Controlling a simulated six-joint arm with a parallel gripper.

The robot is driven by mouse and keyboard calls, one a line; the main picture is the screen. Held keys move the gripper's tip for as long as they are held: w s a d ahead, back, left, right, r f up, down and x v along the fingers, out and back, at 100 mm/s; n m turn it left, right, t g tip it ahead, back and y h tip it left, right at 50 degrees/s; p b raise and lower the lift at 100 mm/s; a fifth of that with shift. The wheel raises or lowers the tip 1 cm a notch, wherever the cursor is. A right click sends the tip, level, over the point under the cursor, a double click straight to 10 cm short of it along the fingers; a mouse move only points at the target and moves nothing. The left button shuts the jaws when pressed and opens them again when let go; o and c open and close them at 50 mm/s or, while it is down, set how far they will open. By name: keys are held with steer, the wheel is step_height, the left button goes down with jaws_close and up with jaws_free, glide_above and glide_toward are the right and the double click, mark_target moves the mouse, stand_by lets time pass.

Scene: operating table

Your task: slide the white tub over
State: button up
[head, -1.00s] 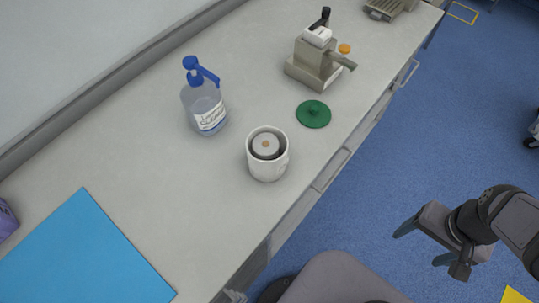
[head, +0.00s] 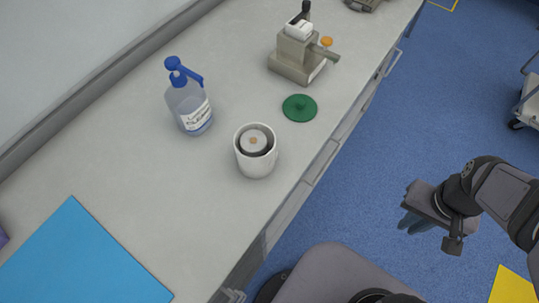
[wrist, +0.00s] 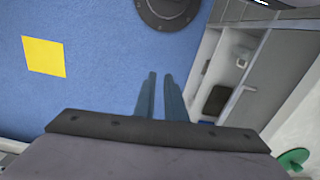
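The white tub (head: 257,166) stands upright on the grey counter (head: 185,215), near its front edge. A grey round item with a small orange centre (head: 253,139) sits inside it. My gripper (head: 412,222) hangs over the blue floor, well to the right of the tub and away from the counter. It holds nothing. In the wrist view its two fingers (wrist: 160,77) are drawn close together with a thin gap between them. The tub is not seen in the wrist view.
A green lid (head: 299,107) lies just behind and right of the tub. A clear bottle with a blue pump (head: 189,108) stands to its left. A beige device (head: 298,58) stands farther back. A blue sheet (head: 82,262) covers the near left. Bare counter lies between sheet and tub.

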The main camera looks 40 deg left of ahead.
mark_target(237, 136)
steer(key=a+r+n, duration=0.1)
steer(key=a, duration=0.1)
steer(key=w+a+r+n, duration=0.1)
steer(key=a+n, duration=0.1)
steer(key=a, duration=0.1)
steer(key=w+a+r+n, duration=0.1)
steer(key=a+r, duration=0.1)
steer(key=shift+w+a+n, duration=0.1)
steer(key=shift+a+n, duration=0.3)
jaws_close()
steer(key=s+a+r+n, duration=0.3)
steer(key=a+r+n, duration=0.1)
steer(key=a, duration=0.3)
steer(key=s+a+r+n+p, duration=0.1)
steer(key=s+a+r+n, duration=0.25)
steer(key=a, duration=0.25)
steer(key=s+a+r+n, duration=0.2)
steer(key=a+r+n, duration=0.25)
steer(key=a, duration=0.25)
steer(key=f, duration=0.5)
steer(key=f+p, duration=0.1)
steer(key=f, duration=0.5)
steer(key=shift+s+d, duration=0.2)
steer(key=shift+a+r+p, duration=0.1)
steer(key=shift+a+p, duration=0.45)
steer(key=shift+a, duration=0.6)
steer(key=shift+a+p, duration=0.3)
steer(key=shift+a, duration=0.65)
steer(key=shift+a, duration=0.1)
